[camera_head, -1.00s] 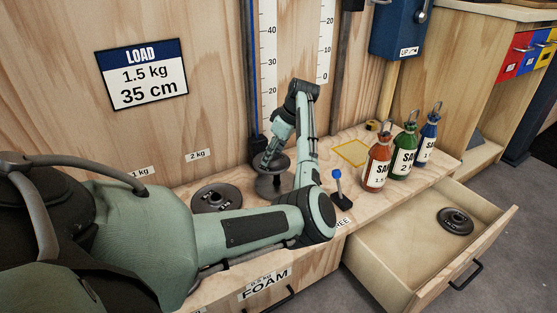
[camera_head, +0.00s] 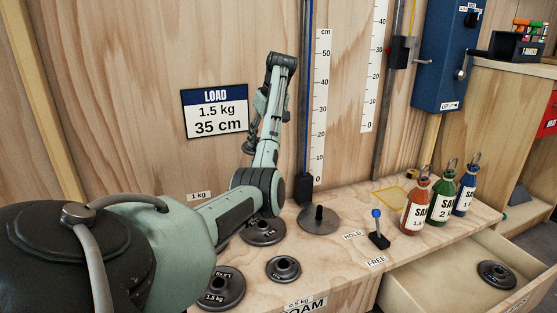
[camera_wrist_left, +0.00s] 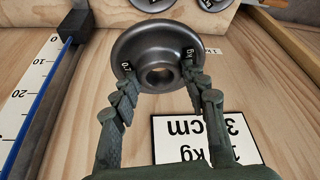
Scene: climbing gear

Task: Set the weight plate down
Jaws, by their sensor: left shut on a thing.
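In the head view the gripper (camera_head: 254,132) hangs from the raised arm before the wooden back wall, and the plate (camera_head: 249,147) shows small and mostly edge-on, clear of the bench. A flat round base with a short post (camera_head: 319,219) stands empty on the bench, right of my arm. My right gripper is not seen.
Several plates lie on the bench, including a 1.5 kg plate (camera_head: 217,291), a small plate (camera_head: 283,269) and one by my elbow (camera_head: 264,232). A blue-topped lever (camera_head: 378,231) and sand bottles (camera_head: 416,207) stand right. An open drawer (camera_head: 440,283) holds another plate (camera_head: 497,274).

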